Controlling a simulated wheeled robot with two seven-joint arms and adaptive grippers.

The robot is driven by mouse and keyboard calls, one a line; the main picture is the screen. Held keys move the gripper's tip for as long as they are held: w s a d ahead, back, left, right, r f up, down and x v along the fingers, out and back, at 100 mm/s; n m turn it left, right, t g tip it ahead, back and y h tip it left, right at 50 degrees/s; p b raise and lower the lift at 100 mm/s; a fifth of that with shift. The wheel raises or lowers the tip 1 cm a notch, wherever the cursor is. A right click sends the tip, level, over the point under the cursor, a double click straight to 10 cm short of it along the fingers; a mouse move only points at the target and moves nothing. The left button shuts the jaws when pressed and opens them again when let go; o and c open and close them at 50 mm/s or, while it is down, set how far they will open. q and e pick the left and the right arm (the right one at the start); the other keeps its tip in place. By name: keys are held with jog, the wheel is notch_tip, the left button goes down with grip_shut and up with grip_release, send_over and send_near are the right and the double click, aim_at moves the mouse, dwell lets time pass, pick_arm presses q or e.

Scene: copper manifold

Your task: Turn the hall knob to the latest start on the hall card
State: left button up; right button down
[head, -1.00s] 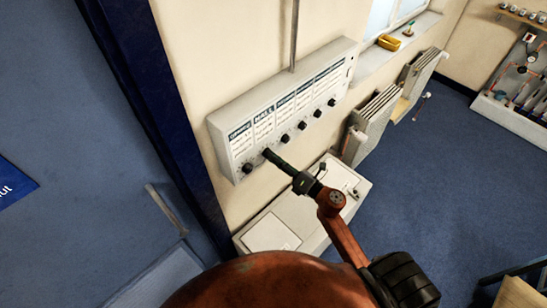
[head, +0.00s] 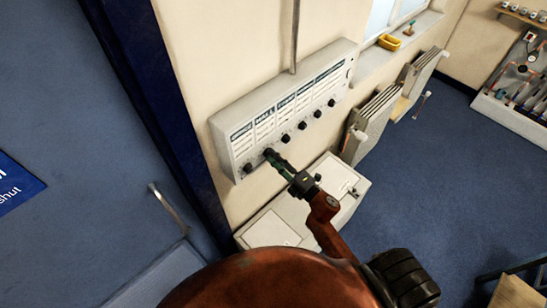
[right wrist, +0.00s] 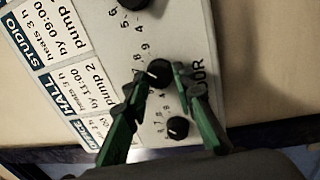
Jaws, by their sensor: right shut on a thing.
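The hall knob (right wrist: 158,72) is a black dial with a white pointer mark. It sits between the green fingers of my right gripper (right wrist: 160,76), which is shut on it. In the head view the right gripper (head: 270,155) reaches the second knob from the left on the grey panel (head: 340,88). The hall card (right wrist: 75,82) seems to read "heats 3 h", "by 11:00", "pump 2"; it also shows in the head view (head: 266,132). Some numbers around the knob are hidden by the fingers. My left gripper is not in view.
The office knob (right wrist: 178,127) is close beside the right finger. More knobs (head: 303,126) line the panel. A white cabinet (head: 270,232) stands below, with radiators (head: 372,122) to the right. A blue door with a handle (head: 168,208) is at left.

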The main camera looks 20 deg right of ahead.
dwell(0.5)
jog(key=c, duration=1.6)
grip_release()
jog(key=v, duration=1.2)
jog(key=shift+d+m, duration=0.1)
jog(key=shift+m, duration=0.2)
